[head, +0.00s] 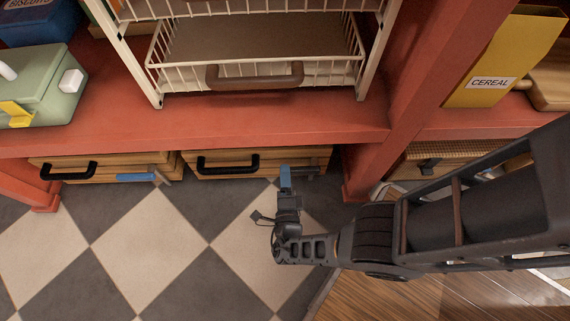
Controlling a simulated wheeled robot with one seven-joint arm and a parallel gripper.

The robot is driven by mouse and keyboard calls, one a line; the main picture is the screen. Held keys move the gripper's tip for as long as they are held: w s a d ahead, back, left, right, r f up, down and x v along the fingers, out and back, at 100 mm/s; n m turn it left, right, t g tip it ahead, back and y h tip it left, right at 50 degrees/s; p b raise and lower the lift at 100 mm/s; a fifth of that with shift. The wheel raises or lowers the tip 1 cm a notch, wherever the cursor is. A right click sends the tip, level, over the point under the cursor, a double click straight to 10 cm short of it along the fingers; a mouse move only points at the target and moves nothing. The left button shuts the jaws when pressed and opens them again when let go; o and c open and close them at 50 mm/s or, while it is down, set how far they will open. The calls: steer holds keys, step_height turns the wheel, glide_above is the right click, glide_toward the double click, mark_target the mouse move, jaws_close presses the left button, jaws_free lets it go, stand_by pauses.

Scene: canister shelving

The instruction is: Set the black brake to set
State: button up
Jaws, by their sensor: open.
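The black brake (306,172) appears to be the dark lever low on the front right of the right wooden crate (225,177), under the red shelf. It looks roughly level, and its left part is hidden behind my gripper. My gripper (285,180) is in front of that crate's right half, with a blue piece at its tip. Its jaws are open and I see nothing between them. Tip and brake overlap in the picture; I cannot tell whether they touch.
The left wooden crate (105,161) has a black handle (66,171) and a blue lever (136,177). A red post (362,170) stands right of the brake. A white wire basket (262,70) is above. Checkered floor in front is clear.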

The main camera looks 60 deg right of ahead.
steer(key=shift+v, duration=2.85)
